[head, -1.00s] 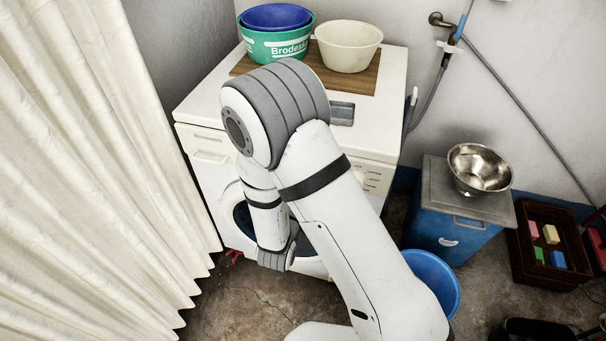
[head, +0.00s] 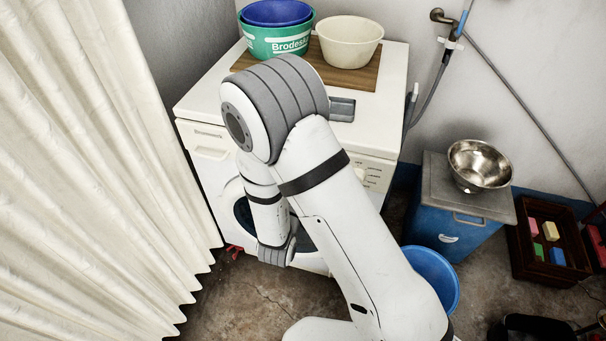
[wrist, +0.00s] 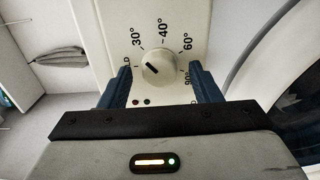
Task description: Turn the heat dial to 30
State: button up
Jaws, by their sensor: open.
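The heat dial (wrist: 160,67) is a round cream knob on the washing machine's panel, seen in the wrist view. The 40°, 60° and 90° labels run around to the right; a label at the left is partly covered by a finger. My gripper (wrist: 161,69) is open, its blue fingers either side of the dial with gaps. In the head view, my arm hides the gripper and dial; the washing machine (head: 210,140) stands behind.
Basins (head: 290,45) and a cream bowl (head: 348,42) stand on a board on the machine. A pale curtain (head: 90,180) hangs at left. A blue cabinet with a steel bowl (head: 480,165), a blue bucket (head: 433,275) and a crate (head: 518,245) are at right.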

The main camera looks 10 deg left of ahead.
jog(key=s+a, duration=0.1)
jog(key=s, duration=0.6)
jog(key=shift+s, duration=0.4)
